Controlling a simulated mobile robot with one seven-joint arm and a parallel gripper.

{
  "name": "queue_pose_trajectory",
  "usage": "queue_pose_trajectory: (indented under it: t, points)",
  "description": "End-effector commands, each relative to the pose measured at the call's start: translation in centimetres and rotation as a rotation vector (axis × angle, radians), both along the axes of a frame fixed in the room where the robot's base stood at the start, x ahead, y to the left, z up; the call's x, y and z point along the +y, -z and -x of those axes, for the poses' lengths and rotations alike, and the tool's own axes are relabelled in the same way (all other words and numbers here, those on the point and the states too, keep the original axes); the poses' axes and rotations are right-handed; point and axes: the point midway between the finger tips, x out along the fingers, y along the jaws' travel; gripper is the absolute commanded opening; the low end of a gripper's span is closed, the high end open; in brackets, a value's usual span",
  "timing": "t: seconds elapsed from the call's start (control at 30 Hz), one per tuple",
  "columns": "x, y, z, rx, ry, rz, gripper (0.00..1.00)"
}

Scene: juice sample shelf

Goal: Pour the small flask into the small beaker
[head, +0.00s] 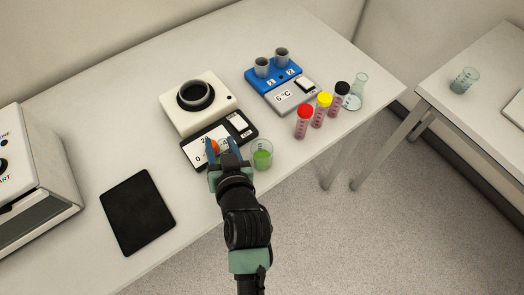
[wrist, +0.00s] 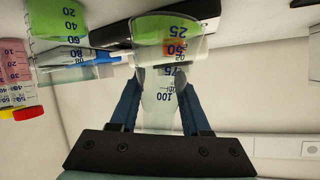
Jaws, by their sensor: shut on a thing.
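Another clear flask (head: 353,98) stands far right.
Red-, yellow- and black-capped tubes (head: 304,124) stand right of the green beaker. A blue-and-grey device (head: 292,98) and a white device with a dark ring (head: 181,114) stand behind. A black pad (head: 137,210) lies left. Another beaker (head: 464,82) stands on the side table (head: 440,85).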

Motion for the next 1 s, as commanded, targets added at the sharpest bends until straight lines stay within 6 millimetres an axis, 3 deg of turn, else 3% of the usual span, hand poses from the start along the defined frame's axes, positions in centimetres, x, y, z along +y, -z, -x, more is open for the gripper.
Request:
queue_pose_trajectory:
  t: [0.3,0.57,1.0]
  points:
    - [1.0,-1.1,0.4,-0.078,0.002,0.205,0.0]
    - [1.2,-1.4,0.5,-0.076,0.003,0.201,0.0]
    - [4.5,-4.0,1.7,-0.075,0.003,0.199,0.0]
